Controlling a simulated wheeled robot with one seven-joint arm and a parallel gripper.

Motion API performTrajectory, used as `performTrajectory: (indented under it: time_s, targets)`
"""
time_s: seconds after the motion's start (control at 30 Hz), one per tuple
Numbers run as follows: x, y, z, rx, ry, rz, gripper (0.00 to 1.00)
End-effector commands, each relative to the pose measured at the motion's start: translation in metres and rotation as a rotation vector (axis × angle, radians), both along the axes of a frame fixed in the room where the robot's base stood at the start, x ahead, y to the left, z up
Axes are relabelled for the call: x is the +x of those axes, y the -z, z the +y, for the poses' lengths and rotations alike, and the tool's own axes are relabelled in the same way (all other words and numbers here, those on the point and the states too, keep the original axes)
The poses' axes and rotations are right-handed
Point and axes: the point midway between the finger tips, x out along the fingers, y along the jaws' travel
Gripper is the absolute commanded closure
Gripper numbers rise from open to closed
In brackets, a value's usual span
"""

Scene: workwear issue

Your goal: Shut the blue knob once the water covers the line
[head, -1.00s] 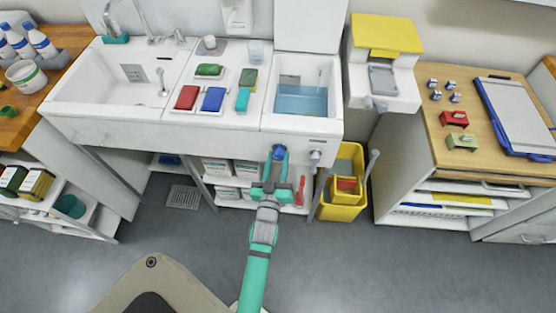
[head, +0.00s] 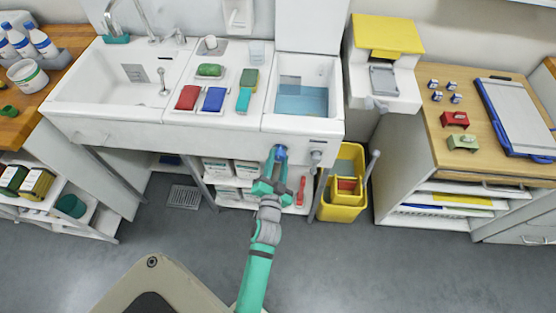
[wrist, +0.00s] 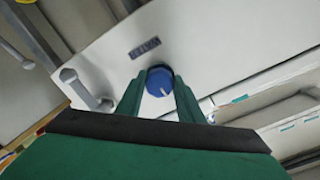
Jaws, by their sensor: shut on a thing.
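The blue knob (head: 281,153) is on the front panel of the white sink unit, below the small right basin (head: 335,88). In the wrist view the knob (wrist: 157,78) is round with a pale pointer mark. My gripper (head: 277,156) is shut on the knob, with one green finger on each side of it; the fingers (wrist: 158,88) also show in the wrist view. Blue water (head: 302,102) stands in the small basin. I cannot make out a line on the basin wall, so I cannot tell how the water stands against it.
A grey spout or fitting (head: 316,157) sticks out of the panel just right of the knob. A yellow bucket (head: 344,208) stands on the floor beneath and to the right. Boxes and a red-handled tool (head: 301,190) are on the shelf below. The floor in front is clear.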

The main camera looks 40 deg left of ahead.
Motion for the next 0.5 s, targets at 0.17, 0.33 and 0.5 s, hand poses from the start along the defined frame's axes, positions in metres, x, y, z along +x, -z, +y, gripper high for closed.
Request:
performTrajectory:
  time_s: [0.17, 0.33, 0.5]
  targets:
    - [0.0011, -0.0004, -0.0021, 0.069, 0.004, 0.041, 0.89]
    - [0.0011, -0.0004, -0.002, 0.104, 0.004, 0.064, 0.89]
    - [0.001, -0.0004, -0.0021, 0.119, 0.004, 0.073, 0.88]
